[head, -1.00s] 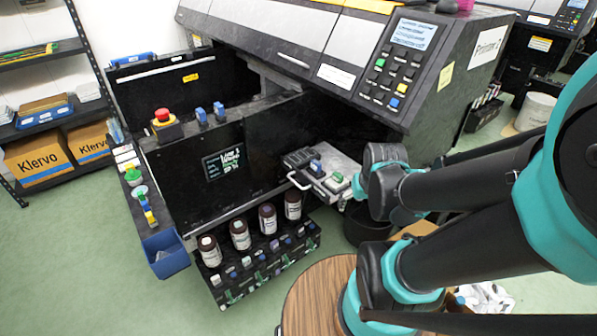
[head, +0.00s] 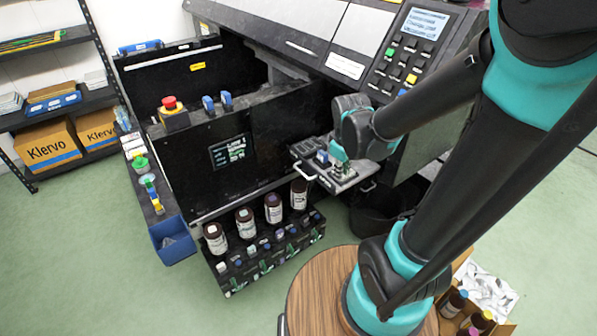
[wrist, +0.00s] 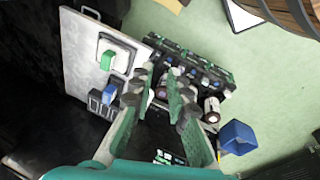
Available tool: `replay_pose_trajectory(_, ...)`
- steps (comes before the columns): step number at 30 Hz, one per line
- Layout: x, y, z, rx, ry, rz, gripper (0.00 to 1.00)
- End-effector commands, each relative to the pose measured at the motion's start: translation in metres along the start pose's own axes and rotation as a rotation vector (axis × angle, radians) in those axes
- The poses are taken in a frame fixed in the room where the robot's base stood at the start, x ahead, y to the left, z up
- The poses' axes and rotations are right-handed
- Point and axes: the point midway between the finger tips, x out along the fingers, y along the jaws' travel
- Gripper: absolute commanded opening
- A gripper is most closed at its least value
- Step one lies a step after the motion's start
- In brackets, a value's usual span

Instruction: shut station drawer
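The station drawer (head: 345,184) is a grey tray pulled out from the front of the dark machine. It has a light handle (head: 303,176) and carries small green and blue parts. In the wrist view the drawer (wrist: 82,70) fills the upper left, with a green block (wrist: 107,60) on a white pad and a blue part. My gripper (wrist: 157,92) has its two green fingers apart with nothing between them. In the head view it hangs over the drawer, partly hidden by its own wrist; I cannot tell whether it touches the drawer.
Brown bottles (head: 245,223) stand on a black rack (head: 265,255) left of and below the drawer. A red stop button (head: 169,103) is on the machine. A blue bin (head: 172,240) hangs at its left corner. Green floor is free at left.

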Motion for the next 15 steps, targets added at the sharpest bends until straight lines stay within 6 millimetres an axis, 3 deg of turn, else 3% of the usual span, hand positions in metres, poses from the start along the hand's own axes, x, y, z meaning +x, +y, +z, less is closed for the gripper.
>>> replay_pose_trajectory(1, 0.002, -0.001, -0.022, -0.129, -0.015, -0.004, 0.07)
replay_pose_trajectory(3, 0.004, -0.003, -0.048, -0.318, -0.043, -0.009, 0.0)
replay_pose_trajectory(9, 0.016, -0.023, -0.124, -0.846, -0.119, -0.031, 0.0)
replay_pose_trajectory(15, 0.029, -0.051, -0.178, -1.242, -0.179, -0.057, 0.0)
